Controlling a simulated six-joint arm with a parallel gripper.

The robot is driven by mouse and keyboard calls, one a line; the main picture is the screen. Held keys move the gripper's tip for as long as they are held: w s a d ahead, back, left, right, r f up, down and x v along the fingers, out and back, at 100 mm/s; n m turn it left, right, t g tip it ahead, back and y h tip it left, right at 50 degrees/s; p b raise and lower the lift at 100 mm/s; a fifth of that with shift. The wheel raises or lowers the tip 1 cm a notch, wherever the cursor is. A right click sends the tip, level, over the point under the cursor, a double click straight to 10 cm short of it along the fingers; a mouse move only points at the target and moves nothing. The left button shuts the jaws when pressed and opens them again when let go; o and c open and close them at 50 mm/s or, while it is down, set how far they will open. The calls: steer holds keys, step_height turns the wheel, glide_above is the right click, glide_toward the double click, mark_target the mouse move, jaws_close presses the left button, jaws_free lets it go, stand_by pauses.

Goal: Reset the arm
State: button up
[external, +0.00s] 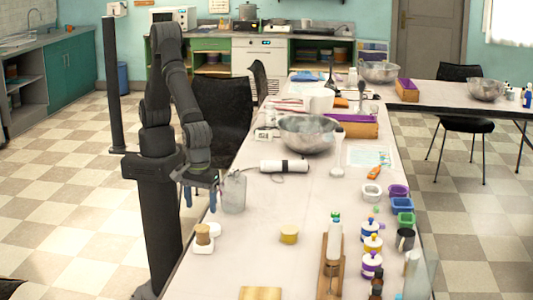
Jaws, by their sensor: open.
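My arm is dark grey and folded downward at the left edge of the long table (262,235) in the external view. My gripper (200,198) points down with its two bluish fingers apart. I see nothing held between them. It appears just left of a translucent jug (233,192) and above a small white holder with a brown-topped item (203,238). I cannot tell whether a finger touches the jug.
A yellow round block (289,235) and a wooden stand with a white bottle (334,240) are nearby. A steel bowl (307,135) and white roll (284,166) lie farther back. Small bottles (371,250) and coloured cups (402,205) line the right edge. A black chair (224,105) stands beyond my arm.

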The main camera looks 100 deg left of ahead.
mark_target(202, 227)
step_height(202, 227, down, 10)
steer(key=shift+f, duration=0.2)
step_height(202, 227, up, 4)
steer(key=shift+r, duration=0.25)
steer(key=s+r, duration=0.7)
steer(key=s, duration=0.5)
steer(key=w+a+f+n, duration=0.1)
steer(key=w+a+f, duration=0.2)
steer(key=w, duration=0.4)
steer(key=w+a+f+n, duration=0.2)
steer(key=w+a+f, duration=0.2)
steer(key=w+a, duration=0.2)
steer(key=w+a+f+n, duration=0.1)
steer(key=w+a+f, duration=0.3)
steer(key=w, duration=0.6)
steer(key=shift+w+a+f+n, duration=0.15)
steer(key=shift+a+f+n, duration=0.1)
steer(key=shift+n, duration=0.05)
steer(key=shift+f, duration=0.7)
